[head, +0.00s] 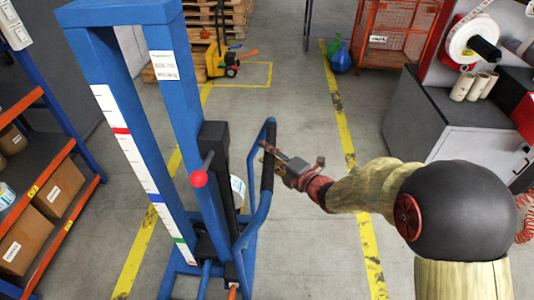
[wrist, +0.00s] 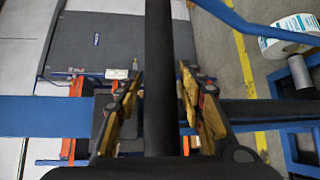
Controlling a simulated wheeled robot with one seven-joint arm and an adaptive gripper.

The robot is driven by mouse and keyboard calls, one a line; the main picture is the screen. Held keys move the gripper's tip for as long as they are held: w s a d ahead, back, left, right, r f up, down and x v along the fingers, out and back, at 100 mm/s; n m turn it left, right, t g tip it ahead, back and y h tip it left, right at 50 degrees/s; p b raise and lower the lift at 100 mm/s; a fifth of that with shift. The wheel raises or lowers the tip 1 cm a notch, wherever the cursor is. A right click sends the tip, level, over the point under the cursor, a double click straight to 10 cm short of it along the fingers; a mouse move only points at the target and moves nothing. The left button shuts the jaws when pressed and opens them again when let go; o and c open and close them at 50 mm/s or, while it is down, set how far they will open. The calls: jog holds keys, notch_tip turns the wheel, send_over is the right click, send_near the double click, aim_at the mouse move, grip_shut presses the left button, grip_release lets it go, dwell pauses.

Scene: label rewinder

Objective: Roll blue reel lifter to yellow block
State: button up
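The blue reel lifter (head: 188,110) stands upright at the left centre of the head view, with a tall blue frame, a scale strip and a curved blue handle with a black grip (head: 268,165). My gripper (head: 268,152) is at the upper part of this grip. In the wrist view, the black bar (wrist: 159,60) runs between my two yellow-padded fingers (wrist: 159,95). Narrow gaps show on both sides, so the fingers look open around it. A small yellow upright thing (head: 215,58) with dark wheels stands far back; I cannot tell if it is the yellow block.
Shelving with boxes (head: 62,185) stands close at left. A grey cabinet (head: 425,115) with a label reel (head: 470,40) is at right. Pallets (head: 190,50) and an orange cage (head: 388,35) are at the back. Floor between the yellow lines (head: 345,115) is clear behind the lifter.

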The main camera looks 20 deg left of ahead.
jog(key=shift+d, duration=0.15)
jog(key=shift+s+d, duration=0.1)
jog(key=shift+d, duration=0.15)
jog(key=v, duration=1.1)
jog(key=shift+s, duration=0.15)
dwell(0.4)
